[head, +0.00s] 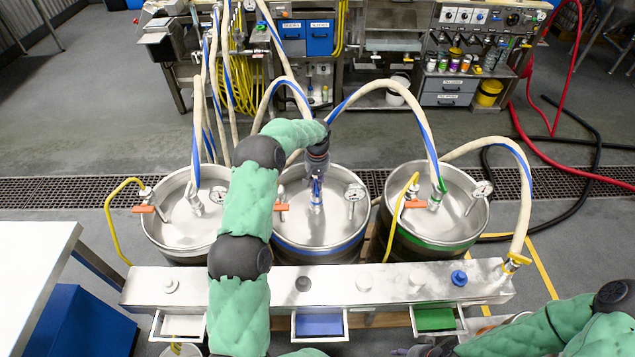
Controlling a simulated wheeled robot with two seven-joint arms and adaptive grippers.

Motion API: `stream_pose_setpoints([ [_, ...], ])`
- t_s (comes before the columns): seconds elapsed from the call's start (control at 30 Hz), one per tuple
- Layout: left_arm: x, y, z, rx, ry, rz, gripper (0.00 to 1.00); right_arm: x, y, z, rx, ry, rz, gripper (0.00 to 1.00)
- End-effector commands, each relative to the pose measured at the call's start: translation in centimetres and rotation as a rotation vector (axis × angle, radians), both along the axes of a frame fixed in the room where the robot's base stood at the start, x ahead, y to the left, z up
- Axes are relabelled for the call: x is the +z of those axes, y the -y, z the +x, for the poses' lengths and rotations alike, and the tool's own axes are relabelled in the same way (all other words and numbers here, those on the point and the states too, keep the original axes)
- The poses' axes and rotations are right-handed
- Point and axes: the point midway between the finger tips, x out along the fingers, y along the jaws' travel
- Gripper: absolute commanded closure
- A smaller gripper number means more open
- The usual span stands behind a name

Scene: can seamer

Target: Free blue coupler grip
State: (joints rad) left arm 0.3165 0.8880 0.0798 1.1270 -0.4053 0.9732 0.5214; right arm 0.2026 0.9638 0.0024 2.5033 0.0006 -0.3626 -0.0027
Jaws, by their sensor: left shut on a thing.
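The middle steel keg (330,232) has a blue band around it. Its coupler (317,205) stands upright on the keg top, with a blue grip (316,188) at its upper end. My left gripper (317,176) points down over this coupler and is shut on the blue grip; the fingers partly hide it. An orange lever (281,207) shows left of the coupler, partly behind my arm. A gauge (355,192) stands to its right. My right gripper (408,351) is barely in view at the bottom edge, and its fingers are unclear.
A plain keg (165,232) stands left and a green-banded keg (465,211) right, each with a coupler and hose. A steel ledge (390,284) with knobs and white, blue (319,324) and green (434,318) drawers runs in front. Striped hoses (420,112) arch overhead. Red and black hoses lie at right.

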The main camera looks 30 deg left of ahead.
Motion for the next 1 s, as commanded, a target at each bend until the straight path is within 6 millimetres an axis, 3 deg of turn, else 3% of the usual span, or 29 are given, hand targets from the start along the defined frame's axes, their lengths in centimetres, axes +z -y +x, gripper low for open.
stream_pose_setpoints([
  [0.6, 0.00, -0.43, -0.24, 0.479, -0.001, -0.001, 1.00, 0.30, 0.00, 0.00, 0.000, 0.000, 0.000, 0.55],
  [1.0, -0.03, -0.54, -0.38, 0.680, -0.002, -0.001, 1.00, 0.34, 0.00, 0.00, 0.000, 0.000, 0.000, 0.55],
])
